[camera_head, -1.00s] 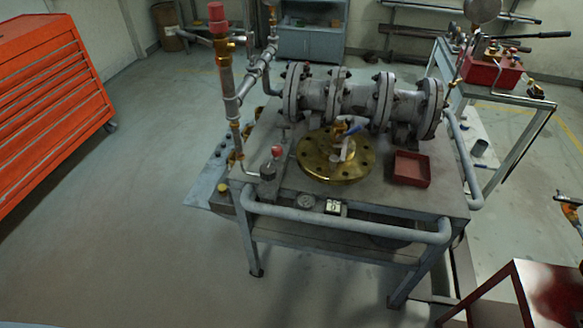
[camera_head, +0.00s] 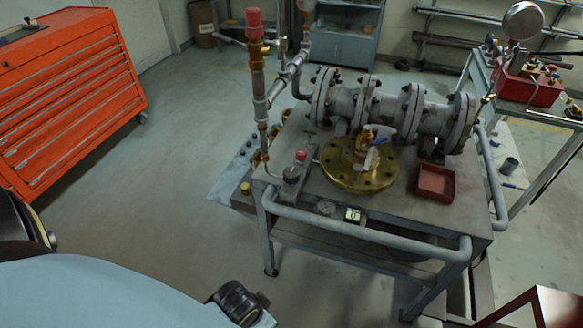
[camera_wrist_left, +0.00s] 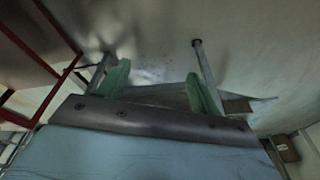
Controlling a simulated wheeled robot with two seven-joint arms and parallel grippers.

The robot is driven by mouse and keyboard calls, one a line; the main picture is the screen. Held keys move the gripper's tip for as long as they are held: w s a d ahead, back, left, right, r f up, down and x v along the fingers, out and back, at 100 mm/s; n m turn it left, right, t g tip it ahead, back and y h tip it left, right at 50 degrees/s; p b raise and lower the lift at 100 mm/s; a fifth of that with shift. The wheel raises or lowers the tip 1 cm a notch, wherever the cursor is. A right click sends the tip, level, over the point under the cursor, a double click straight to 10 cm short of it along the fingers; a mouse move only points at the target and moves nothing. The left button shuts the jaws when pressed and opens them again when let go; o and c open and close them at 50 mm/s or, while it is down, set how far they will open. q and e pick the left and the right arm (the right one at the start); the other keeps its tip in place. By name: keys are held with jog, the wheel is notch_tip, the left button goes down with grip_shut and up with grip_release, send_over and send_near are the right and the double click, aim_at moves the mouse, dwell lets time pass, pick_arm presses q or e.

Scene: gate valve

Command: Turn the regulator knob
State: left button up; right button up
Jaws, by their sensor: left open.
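A red knob (camera_head: 254,22) caps the brass-fitted vertical pipe at the left of the steel workbench (camera_head: 300,192). A smaller red knob (camera_head: 301,155) sits on a grey block at the bench's left front. I cannot tell from the pictures which one is the regulator knob. In the left wrist view my left gripper (camera_wrist_left: 158,88) is open, its two green fingers apart with nothing between them. In the head view my left arm shows at the bottom left, well short of the bench; its fingers are not visible there. My right gripper is not in view.
A flanged grey pipe (camera_head: 390,105) runs along the bench behind a brass flange valve (camera_head: 358,182). A red tray (camera_head: 435,183) lies at its right. A tubular rail (camera_head: 370,230) guards the front edge. An orange tool cabinet (camera_head: 65,95) stands left; floor between is clear.

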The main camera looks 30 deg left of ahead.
pick_arm(q)
notch_tip(320, 180, up, 10)
jog(key=w, duration=0.2)
notch_tip(320, 180, up, 18)
jog(key=n+g, duration=0.3)
jog(key=n, duration=1.1)
send_over(291, 171)
notch_tip(291, 171, down, 13)
jog(key=shift+f+b, duration=0.15)
jog(key=shift+b, duration=0.7)
